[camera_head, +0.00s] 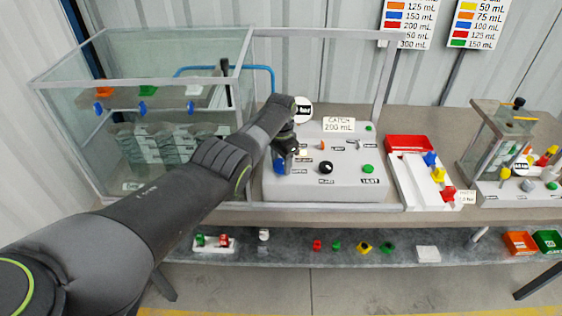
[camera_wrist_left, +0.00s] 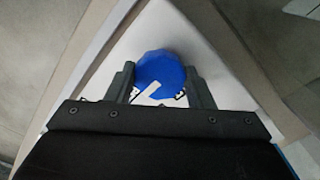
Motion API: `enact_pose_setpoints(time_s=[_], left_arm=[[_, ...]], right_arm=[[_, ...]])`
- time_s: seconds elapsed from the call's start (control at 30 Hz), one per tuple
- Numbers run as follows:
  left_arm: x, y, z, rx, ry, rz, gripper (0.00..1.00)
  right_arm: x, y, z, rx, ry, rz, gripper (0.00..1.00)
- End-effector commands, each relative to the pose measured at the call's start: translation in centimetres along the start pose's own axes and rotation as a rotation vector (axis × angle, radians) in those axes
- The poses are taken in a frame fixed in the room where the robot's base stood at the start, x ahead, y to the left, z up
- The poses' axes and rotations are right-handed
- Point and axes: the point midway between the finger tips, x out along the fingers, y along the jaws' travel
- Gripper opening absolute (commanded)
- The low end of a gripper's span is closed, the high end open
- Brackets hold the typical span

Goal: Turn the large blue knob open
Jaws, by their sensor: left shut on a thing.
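The large blue knob (camera_head: 280,167) is on the left side of the grey control panel (camera_head: 335,185). In the left wrist view the blue knob (camera_wrist_left: 161,72) sits between my two fingers, with a white pointer mark running toward the lower left. My left gripper (camera_head: 284,152) reaches down over the knob from the left. In the wrist view my left gripper (camera_wrist_left: 161,80) is shut on the knob, one finger on each side. In the head view the arm and gripper hide part of the knob. My right gripper is in neither view.
The panel also carries a black knob (camera_head: 326,167), a green button (camera_head: 368,169), small switches and a "CATCH 200 mL" sign (camera_head: 339,125). A glass tank (camera_head: 150,120) stands left. A red tray (camera_head: 409,143) and a white rack with coloured pieces (camera_head: 420,180) stand right.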

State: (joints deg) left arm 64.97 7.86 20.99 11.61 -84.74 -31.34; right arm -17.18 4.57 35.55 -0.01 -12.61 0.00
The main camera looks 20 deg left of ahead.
Motion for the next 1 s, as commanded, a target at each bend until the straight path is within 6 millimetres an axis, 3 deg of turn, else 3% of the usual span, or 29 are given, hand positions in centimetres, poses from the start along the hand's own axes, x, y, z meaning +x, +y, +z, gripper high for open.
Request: enact_pose_setpoints(time_s=[0.17,0.2,0.37,0.73,1.0], left_arm=[[-0.1,0.0,-0.1,0.004,0.001,-0.002,0.25],[-0.1,0.0,-0.1,0.004,0.001,-0.002,0.49],[0.0,0.0,0.0,0.002,0.001,-0.002,0.7],[-0.4,0.0,0.0,0.001,0.001,-0.002,0.7],[-4.0,-0.1,-0.1,0.001,0.005,-0.004,0.7]], right_arm=[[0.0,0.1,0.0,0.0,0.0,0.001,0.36],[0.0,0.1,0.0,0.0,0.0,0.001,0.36],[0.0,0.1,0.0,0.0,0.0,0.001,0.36],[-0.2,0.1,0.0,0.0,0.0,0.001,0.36],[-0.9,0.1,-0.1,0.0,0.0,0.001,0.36]])
